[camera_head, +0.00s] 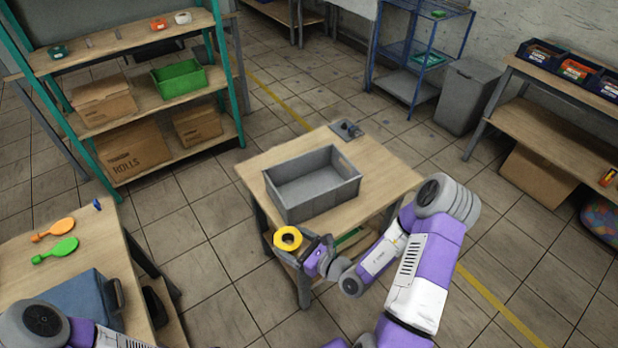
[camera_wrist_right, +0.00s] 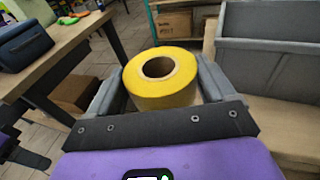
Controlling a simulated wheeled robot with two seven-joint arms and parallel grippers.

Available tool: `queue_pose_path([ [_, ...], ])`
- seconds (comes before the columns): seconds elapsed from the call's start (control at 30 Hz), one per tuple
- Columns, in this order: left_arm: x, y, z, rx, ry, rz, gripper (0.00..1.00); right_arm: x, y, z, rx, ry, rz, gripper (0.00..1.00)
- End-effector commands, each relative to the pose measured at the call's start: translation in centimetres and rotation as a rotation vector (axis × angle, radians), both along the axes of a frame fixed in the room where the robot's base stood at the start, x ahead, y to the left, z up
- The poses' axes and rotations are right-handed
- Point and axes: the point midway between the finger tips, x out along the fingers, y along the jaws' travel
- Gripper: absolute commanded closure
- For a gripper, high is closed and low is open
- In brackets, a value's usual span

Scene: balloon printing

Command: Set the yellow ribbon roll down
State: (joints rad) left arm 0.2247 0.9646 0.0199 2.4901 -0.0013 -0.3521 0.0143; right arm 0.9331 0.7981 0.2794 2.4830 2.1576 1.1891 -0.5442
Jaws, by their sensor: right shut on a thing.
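The yellow ribbon roll (camera_head: 288,238) is in my right gripper (camera_head: 302,246), at the near left corner of the middle table (camera_head: 380,172). In the right wrist view the roll (camera_wrist_right: 160,88) sits upright between the two grey fingers, its round hole facing up. The right gripper (camera_wrist_right: 160,82) is shut on it. The roll appears in front of the table's edge, not over the top. A grey open crate (camera_head: 313,184) stands on that table and looks empty. My left arm shows at the bottom left; its gripper is out of view.
A small dark item (camera_head: 347,129) lies at the table's back corner. The left table holds an orange paddle (camera_head: 60,228), a green paddle (camera_head: 62,247) and a blue case (camera_head: 75,300). A shelf (camera_head: 150,92) with boxes stands behind. Bare tabletop lies right of the crate.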

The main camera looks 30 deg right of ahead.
Motion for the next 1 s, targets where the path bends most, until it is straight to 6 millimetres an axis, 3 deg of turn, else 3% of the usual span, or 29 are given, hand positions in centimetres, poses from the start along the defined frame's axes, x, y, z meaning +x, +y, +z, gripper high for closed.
queue_pose_path([
  [0.03,-0.1,0.0,0.0,0.0,0.001,0.0,0.57,-1.1,-1.9,-0.8,0.002,0.01,-0.056,0.48],
  [0.2,-0.1,0.0,-0.1,0.0,0.001,0.0,0.57,-4.7,-7.2,-2.2,0.0,0.01,-0.226,0.48],
  [0.4,0.0,0.0,-0.7,0.0,0.001,0.0,0.57,-6.7,-10.0,-2.8,-0.009,0.001,-0.319,0.48],
  [0.83,-0.1,0.0,-7.4,0.0,0.001,0.0,0.57,-2.0,-9.7,-5.7,-0.011,-0.003,-0.321,0.48],
  [1.0,0.0,0.0,-7.9,0.0,0.0,0.0,0.57,1.4,-9.4,-7.1,-0.008,-0.001,-0.32,0.48],
])
